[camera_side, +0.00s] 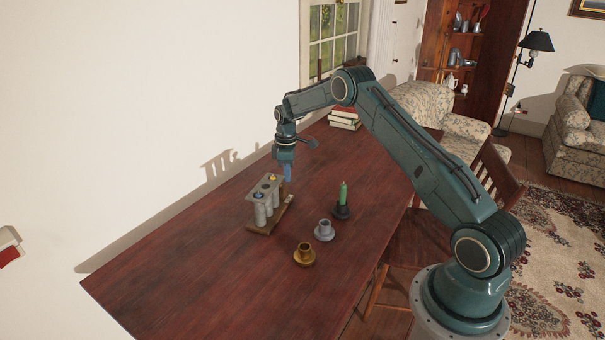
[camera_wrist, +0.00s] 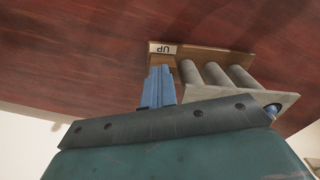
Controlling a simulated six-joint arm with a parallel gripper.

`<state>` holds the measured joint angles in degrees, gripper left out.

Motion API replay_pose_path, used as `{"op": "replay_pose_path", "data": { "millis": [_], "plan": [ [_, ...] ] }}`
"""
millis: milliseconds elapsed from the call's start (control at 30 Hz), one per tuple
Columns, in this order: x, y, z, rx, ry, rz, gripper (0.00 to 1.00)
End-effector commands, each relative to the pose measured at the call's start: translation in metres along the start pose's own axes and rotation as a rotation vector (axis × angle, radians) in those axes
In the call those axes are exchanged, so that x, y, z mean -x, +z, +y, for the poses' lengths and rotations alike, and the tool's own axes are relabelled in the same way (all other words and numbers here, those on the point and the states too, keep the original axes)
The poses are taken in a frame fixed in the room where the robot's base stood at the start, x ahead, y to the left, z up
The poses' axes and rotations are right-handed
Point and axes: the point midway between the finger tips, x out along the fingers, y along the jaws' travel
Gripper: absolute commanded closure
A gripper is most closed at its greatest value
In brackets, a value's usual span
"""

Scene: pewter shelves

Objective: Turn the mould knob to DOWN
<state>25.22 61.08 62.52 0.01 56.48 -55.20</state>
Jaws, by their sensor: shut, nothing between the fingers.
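The candle mould is a rack of several grey tubes (camera_side: 267,207) under a flat plate on a wooden base (camera_side: 262,230). Blue and yellow tips show on its top plate. In the wrist view its tubes (camera_wrist: 215,74) and a white label reading "UP" (camera_wrist: 163,48) on the base are visible. My gripper (camera_side: 288,178) points down just behind and right of the mould. Its blue fingers are together and empty. In the wrist view the fingers (camera_wrist: 160,72) cover part of the base beside the tubes, near the label. I cannot make out the knob or its setting.
A green candle (camera_side: 343,194) stands in a dark holder right of the mould. A grey holder (camera_side: 324,231) and a brass holder (camera_side: 304,257) stand empty nearer the front. Books (camera_side: 345,119) are stacked at the far end. The table's (camera_side: 190,275) left front is clear; a wall borders its left.

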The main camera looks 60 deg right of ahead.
Motion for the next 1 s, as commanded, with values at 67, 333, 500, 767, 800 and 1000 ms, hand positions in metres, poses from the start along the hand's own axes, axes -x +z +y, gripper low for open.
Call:
{"op": "replay_pose_path", "data": {
  "millis": [67, 333, 500, 767, 800, 1000],
  "plan": [
    [0.0, -0.0011, 0.0009, 0.003, 0.001, 0.002, 1.0],
    [0.0006, -0.0011, 0.0054, 0.002, 0.004, 0.003, 1.0],
    [0.0007, -0.001, 0.007, 0.001, 0.003, 0.003, 1.0],
    [0.0007, -0.0009, 0.0073, 0.001, 0.003, 0.002, 1.0],
    [0.0007, -0.0008, 0.0073, 0.001, 0.003, 0.002, 1.0],
    [0.0005, 0.0003, 0.0074, 0.001, 0.002, 0.002, 1.0]
  ]
}}
